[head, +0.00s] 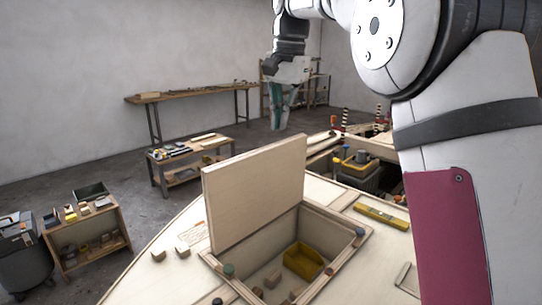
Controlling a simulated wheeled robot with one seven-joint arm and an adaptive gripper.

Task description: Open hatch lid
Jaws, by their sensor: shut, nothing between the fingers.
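The hatch lid (255,190) is a pale plywood panel. It stands raised, nearly upright, along the left edge of the hatch opening (345,262) in the plywood hull deck. Inside the opening lie a yellow bin (303,261) and several small blocks. My gripper (279,122) hangs in the air beyond and above the lid, with its fingers pointing down. It is shut and empty, apart from the lid. The lid's far face is hidden.
A second opening (352,172) with a grey and yellow case lies behind. A yellow level (381,216) and small wooden blocks (182,250) rest on the deck. A low shelf (90,235), a table (185,152) and a long workbench (190,95) stand on the floor.

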